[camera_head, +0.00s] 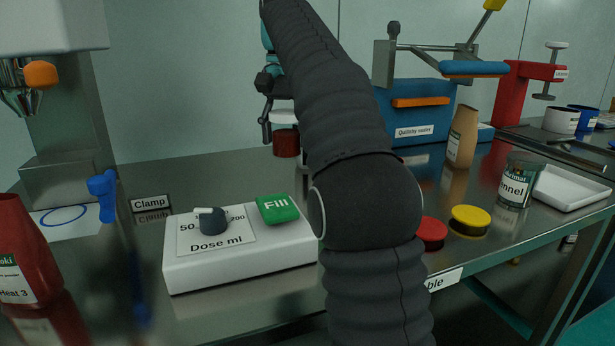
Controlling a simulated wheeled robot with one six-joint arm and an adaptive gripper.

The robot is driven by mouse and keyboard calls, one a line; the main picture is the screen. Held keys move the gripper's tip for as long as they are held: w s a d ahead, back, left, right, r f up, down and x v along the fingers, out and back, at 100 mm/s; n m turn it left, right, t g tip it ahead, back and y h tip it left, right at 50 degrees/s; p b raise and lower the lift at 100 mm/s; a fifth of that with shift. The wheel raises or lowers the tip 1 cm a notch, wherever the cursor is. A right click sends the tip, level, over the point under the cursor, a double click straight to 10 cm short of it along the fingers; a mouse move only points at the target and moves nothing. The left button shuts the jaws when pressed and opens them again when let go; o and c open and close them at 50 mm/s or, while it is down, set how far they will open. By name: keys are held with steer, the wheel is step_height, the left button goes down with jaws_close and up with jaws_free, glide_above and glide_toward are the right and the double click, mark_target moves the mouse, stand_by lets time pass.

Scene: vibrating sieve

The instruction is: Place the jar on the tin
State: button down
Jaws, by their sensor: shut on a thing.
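My gripper (268,126) is at the back middle of the bench, partly hidden behind my own dark arm. One dark finger shows at the left side of a white piece, with a dark red cylinder (286,144) just below it. The white piece and red cylinder look like a lidded jar in the jaws, but I cannot tell whether they are one thing. A dark green tin-like container (516,186) with a white label partly reading "nnel" stands upright at the right. I cannot tell for sure which thing is the tin.
A white dosing box (285,262) with a green Fill button is in front. Red (432,231) and yellow (470,219) discs lie right of my arm. A tan bottle (462,140), blue machine (415,115) and white tray (570,190) occupy the right.

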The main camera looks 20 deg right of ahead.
steer(key=shift+f, duration=4.9)
steer(key=shift+c, duration=0.8)
jaws_free()
